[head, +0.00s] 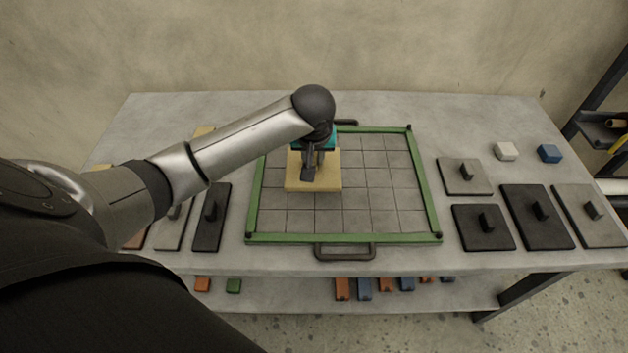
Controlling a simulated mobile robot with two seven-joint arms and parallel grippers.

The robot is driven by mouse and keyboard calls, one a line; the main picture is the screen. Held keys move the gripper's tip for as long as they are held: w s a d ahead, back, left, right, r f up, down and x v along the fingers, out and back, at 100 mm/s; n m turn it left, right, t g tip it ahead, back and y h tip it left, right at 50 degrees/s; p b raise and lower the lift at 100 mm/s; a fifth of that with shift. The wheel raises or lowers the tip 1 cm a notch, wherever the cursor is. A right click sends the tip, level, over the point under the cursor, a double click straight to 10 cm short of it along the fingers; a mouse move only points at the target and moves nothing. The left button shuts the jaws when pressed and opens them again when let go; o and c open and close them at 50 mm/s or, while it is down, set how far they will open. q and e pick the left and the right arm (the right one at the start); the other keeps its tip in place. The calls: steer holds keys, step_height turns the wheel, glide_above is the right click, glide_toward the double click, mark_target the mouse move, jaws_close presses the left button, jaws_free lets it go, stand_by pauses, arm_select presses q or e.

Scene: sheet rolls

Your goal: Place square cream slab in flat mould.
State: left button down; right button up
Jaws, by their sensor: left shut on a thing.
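The square cream slab (330,181) is in my left gripper (312,170), over the left-middle part of the flat mould. The gripper comes down on it from above and is shut on it; the exact grip is partly hidden by the wrist. The flat mould (428,196) is a green-rimmed tray with a grid of grey squares and dark handles at front and back. The slab covers some of the grid squares; I cannot tell whether it touches the mould floor. My right gripper is not in view.
Grey and dark slabs with knobs (483,227) lie right of the mould, with a white block (505,151) and a blue block (549,153) behind. More slabs, one dark (211,218), lie left, partly under my arm. Small coloured blocks (386,285) sit on the lower shelf.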

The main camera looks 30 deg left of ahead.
arm_select(q)
step_height(320, 180, down, 7)
steer(key=shift+f+b, duration=0.1)
steer(key=shift+b, duration=0.7)
steer(key=c, duration=0.7)
jaws_free()
steer(key=shift+f, duration=0.1)
steer(key=shift+c, duration=0.2)
steer(key=shift+r, duration=0.2)
steer(key=p+v, duration=0.3)
steer(key=v, duration=0.9)
steer(key=shift+f, duration=0.1)
